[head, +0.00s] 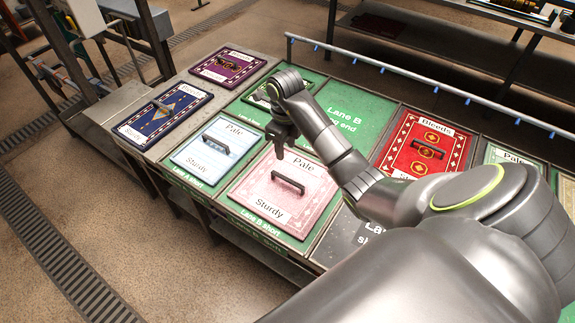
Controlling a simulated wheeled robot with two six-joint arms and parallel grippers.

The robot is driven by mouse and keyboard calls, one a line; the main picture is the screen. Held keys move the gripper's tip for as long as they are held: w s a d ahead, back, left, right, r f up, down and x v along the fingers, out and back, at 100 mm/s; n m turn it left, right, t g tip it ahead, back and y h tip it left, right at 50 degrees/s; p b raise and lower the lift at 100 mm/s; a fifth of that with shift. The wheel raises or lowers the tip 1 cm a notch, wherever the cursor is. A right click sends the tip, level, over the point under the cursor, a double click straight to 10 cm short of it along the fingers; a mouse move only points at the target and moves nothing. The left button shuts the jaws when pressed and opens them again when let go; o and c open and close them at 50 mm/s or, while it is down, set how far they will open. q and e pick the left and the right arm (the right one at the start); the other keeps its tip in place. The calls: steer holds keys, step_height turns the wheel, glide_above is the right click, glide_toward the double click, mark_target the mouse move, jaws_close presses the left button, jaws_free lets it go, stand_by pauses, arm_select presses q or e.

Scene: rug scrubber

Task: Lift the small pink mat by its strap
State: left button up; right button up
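The small pink mat (250,191) lies flat on the table, in a green section labelled "Lane B short". It has a patterned border and the words "Pale" and "Sturdy". Its dark strap (288,182) stands up as a low handle across the mat's middle. My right gripper (280,152) points down above the mat's far edge, in the picture just above and left of the strap. It appears apart from the strap, and nothing shows held in it. Its fingers are too small and dark to tell open from shut. My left gripper is not in view.
A light blue mat (195,157) lies left of the pink one, with navy (140,126) and purple (228,50) mats beyond. A red mat (393,150) lies to the right. A bare green area (355,100) is behind. A rail (400,77) runs along the far edge.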

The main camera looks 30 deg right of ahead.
steer(key=b, duration=0.9)
glide_toward(287, 179)
steer(key=f, duration=0.5)
steer(key=shift+w, duration=0.3)
steer(key=f+b, duration=0.2)
steer(key=f, duration=0.1)
steer(key=shift+s+d+f+b, duration=0.1)
steer(key=shift+s+f+b, duration=0.2)
steer(key=shift+s+b, duration=0.1)
steer(key=shift+f+p, duration=0.3)
steer(key=shift+f, duration=0.5)
jaws_close()
